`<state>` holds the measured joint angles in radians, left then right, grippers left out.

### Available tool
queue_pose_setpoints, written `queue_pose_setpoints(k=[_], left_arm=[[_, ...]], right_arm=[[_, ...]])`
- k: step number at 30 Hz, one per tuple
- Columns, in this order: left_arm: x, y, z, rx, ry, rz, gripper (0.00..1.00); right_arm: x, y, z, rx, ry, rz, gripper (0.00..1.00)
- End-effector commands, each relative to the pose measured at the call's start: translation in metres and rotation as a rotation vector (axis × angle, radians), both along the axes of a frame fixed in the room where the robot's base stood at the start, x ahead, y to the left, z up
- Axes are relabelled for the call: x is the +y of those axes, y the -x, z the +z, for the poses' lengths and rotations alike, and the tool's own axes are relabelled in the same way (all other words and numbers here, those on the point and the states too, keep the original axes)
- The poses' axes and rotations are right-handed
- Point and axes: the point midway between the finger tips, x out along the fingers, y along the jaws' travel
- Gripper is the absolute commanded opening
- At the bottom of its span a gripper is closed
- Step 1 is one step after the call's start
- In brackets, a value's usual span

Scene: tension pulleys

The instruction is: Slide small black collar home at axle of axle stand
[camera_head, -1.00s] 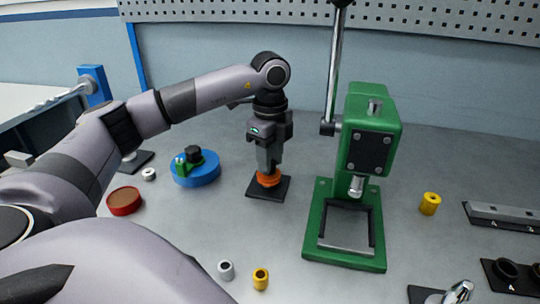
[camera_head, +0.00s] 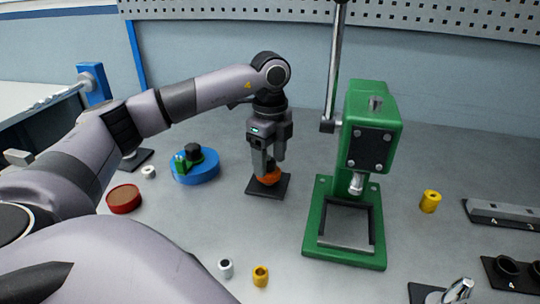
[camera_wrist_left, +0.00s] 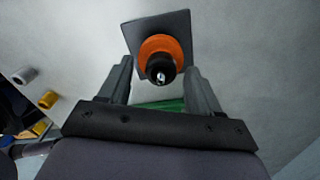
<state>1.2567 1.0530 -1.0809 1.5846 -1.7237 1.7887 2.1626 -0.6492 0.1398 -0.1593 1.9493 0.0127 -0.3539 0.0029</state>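The axle stand's black square base (camera_head: 254,188) stands on the table left of the green press. An orange pulley (camera_head: 270,178) sits on it and also shows in the left wrist view (camera_wrist_left: 178,45). In the left wrist view, the small black collar (camera_wrist_left: 155,65) is around the axle above the pulley, with the bright axle tip (camera_wrist_left: 161,77) showing in its middle. My left gripper (camera_head: 268,172) points down over the stand. Its fingers (camera_wrist_left: 161,92) are spread to either side of the collar, with visible gaps. I cannot tell whether the collar touches the pulley. My right gripper is out of view.
The green press (camera_head: 372,140) stands close on the right. A blue round fixture (camera_head: 197,175) and a red round dish (camera_head: 124,200) lie to the left. A grey bushing (camera_head: 226,268) and yellow bushings (camera_head: 261,277), (camera_head: 430,202) stand on the table.

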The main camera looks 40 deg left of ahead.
Motion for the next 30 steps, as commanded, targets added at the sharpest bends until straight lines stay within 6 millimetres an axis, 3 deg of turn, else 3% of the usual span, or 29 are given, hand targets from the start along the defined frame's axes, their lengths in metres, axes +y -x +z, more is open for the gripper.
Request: queue_pose_setpoints(k=[8,21,30], left_arm=[[0.0,-0.001,0.005,-0.004,0.001,0.0,0.63],[0.0,-0.001,0.067,-0.003,0.001,0.001,0.63],[0.0,0.0,0.073,-0.002,0.001,0.0,0.63]], right_arm=[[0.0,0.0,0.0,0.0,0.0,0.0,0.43],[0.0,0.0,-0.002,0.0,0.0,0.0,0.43],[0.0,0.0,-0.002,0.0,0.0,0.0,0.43]])
